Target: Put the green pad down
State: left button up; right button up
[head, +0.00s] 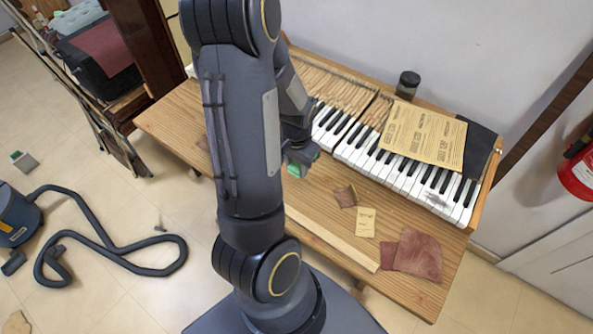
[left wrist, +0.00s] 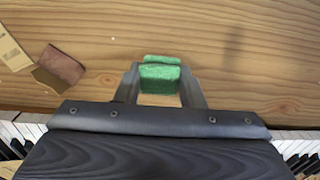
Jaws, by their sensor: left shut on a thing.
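The green pad (left wrist: 160,78) is a small block between the two fingers of my left gripper (left wrist: 160,88) in the left wrist view. The gripper is shut on it, and bare wood of the table shows beyond it. In the head view, a bit of the green pad (head: 295,170) shows beside the left gripper (head: 302,160), in front of the piano keys, partly hidden by my arm. I cannot tell whether the pad touches the wood. My right gripper is not in view.
The wooden table (head: 330,205) holds the piano keys (head: 400,173). Sandpaper pieces (head: 366,222) and red-brown sheets (head: 418,255) lie at its front right. A large yellow sheet (head: 424,135) lies over the keys, with a dark jar (head: 408,85) behind. Bare wood shows in front of the keys.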

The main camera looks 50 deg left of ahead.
aim_at(297, 171)
pick_arm(q)
notch_tip(297, 171, down, 3)
jog(key=shift+w+a+f, duration=0.1)
jog(key=shift+f, duration=0.1)
jog(key=shift+f+b, duration=0.25)
jog(key=shift+b, duration=0.15)
jog(key=o, duration=1.1)
jog(key=shift+r, duration=0.1)
